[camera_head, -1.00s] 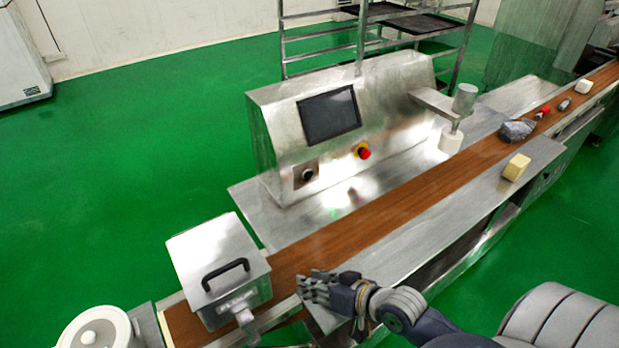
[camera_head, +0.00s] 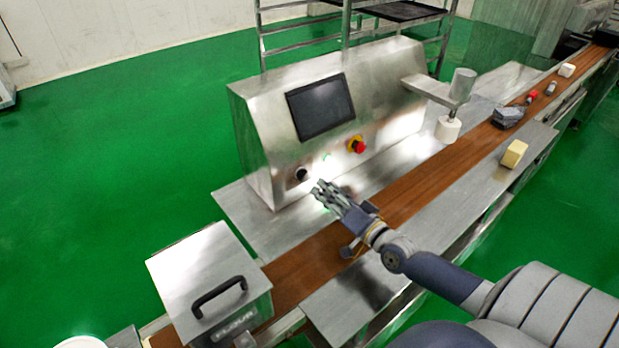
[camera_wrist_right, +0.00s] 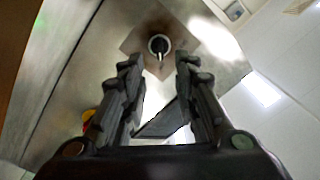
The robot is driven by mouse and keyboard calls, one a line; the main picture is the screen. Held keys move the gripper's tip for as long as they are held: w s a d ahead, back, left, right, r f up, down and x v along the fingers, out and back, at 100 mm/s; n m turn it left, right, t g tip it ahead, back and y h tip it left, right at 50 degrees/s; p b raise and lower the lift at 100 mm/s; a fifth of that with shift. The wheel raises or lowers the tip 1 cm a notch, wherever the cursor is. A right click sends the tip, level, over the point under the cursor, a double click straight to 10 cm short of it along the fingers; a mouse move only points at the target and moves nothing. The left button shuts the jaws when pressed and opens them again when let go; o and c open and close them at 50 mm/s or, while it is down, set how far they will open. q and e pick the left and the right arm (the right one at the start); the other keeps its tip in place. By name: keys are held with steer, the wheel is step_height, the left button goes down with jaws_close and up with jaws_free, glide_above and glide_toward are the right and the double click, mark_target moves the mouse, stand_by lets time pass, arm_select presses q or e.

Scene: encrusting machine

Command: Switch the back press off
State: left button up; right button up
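The press (camera_head: 265,110) is a sloped steel housing with a dark screen (camera_head: 320,107). A round black rotary switch (camera_head: 301,174) is low on its front; in the right wrist view the switch (camera_wrist_right: 158,46) sits on a darker square plate, its light pointer toward my gripper. A small green light (camera_head: 326,157) and a red stop button on a yellow base (camera_head: 356,145) are right of it. My right gripper (camera_head: 322,192) is in front of the panel, just below and right of the switch. In the wrist view my right gripper (camera_wrist_right: 159,72) is open and empty, the switch beyond its fingertips. My left gripper is not in view.
A brown conveyor belt (camera_head: 400,208) runs below my right arm. A steel box with a black handle (camera_head: 205,270) stands at lower left. The press arm (camera_head: 430,91) carries a white cylinder (camera_head: 448,129). A grey lump (camera_head: 508,117) and a yellowish block (camera_head: 514,153) are farther right.

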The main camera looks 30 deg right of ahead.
mark_target(306, 175)
steer(key=w, duration=0.7)
steer(key=shift+w+a, duration=0.1)
steer(key=shift+a, duration=0.2)
jaws_close()
